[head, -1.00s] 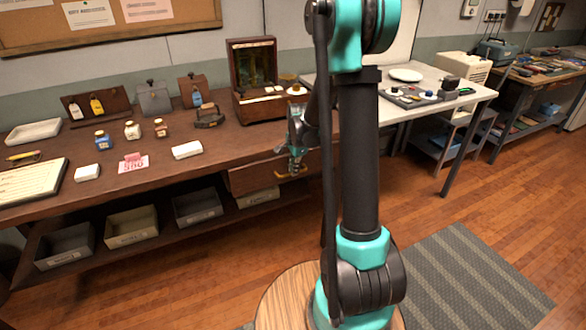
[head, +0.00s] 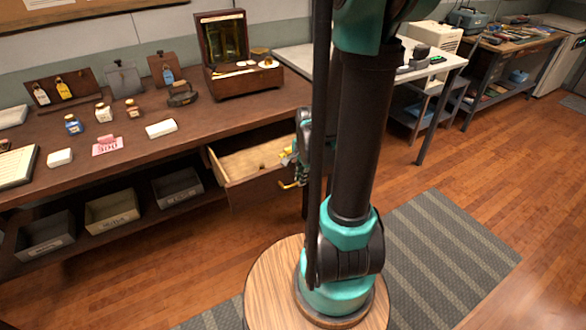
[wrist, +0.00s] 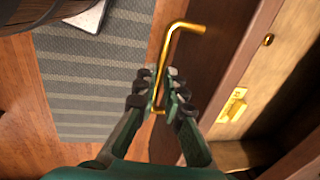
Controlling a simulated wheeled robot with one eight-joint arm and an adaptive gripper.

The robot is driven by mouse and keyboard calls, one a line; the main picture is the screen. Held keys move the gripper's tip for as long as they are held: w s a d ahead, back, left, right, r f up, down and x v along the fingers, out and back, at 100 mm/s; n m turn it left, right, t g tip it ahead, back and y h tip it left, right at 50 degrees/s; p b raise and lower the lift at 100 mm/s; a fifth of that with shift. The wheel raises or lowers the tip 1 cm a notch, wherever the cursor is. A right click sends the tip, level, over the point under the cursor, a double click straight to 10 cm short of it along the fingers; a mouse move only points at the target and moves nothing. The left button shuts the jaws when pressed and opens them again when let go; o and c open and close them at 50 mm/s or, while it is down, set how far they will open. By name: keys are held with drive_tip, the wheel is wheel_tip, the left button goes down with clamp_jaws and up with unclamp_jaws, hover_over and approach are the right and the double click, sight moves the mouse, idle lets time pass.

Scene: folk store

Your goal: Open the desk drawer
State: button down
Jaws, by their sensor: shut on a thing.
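The desk drawer (head: 258,188) is pulled well out from under the brown desk (head: 150,103), and its pale wooden inside shows. In the wrist view, the brass handle (wrist: 172,45) stands out from the dark drawer front (wrist: 225,60). My gripper (wrist: 163,95) has its fingers closed around the handle's bar near one end. In the head view, my gripper is at the drawer front, partly hidden behind my arm. Small brass-coloured things lie inside the drawer, including a yellow tag-like piece (wrist: 233,105).
Storage bins (head: 112,210) sit on the shelf below the desk. Bottles, cards and an open wooden box (head: 235,60) stand on the desk top. A pale table (head: 440,65) is to the right. A grey striped mat (head: 450,250) lies on the open floor.

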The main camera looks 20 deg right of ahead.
drive_tip(key=shift+s+d, duration=0.2)
drive_tip(key=shift+s, duration=0.7)
drive_tip(key=c, duration=1.9)
unclamp_jaws()
drive_tip(key=shift+r, duration=0.1)
drive_tip(key=shift+s+d+r, duration=0.1)
drive_tip(key=shift+s+r, duration=0.25)
drive_tip(key=shift+r, duration=1.6)
drive_tip(key=shift+s+d+r, duration=0.1)
drive_tip(key=shift+s+r, duration=0.2)
drive_tip(key=shift+r, duration=1.6)
drive_tip(key=shift+s+d+r, duration=0.1)
drive_tip(key=shift+s+r, duration=0.25)
drive_tip(key=shift+r, duration=1.6)
drive_tip(key=shift+f, duration=0.1)
drive_tip(key=s+a+f+n, duration=0.1)
drive_tip(key=f+n, duration=0.1)
drive_tip(key=n, duration=0.3)
drive_tip(key=s+a+f+n+t, duration=0.1)
drive_tip(key=f+n, duration=0.2)
drive_tip(key=n, duration=0.2)
drive_tip(key=s+a+f+n+t, duration=0.1)
drive_tip(key=f+n, duration=0.1)
drive_tip(key=n, duration=0.2)
drive_tip(key=shift+s+a+f+n+h, duration=0.1)
drive_tip(key=shift+s+f+n+h, duration=0.1)
drive_tip(key=shift+s+n+h, duration=0.15)
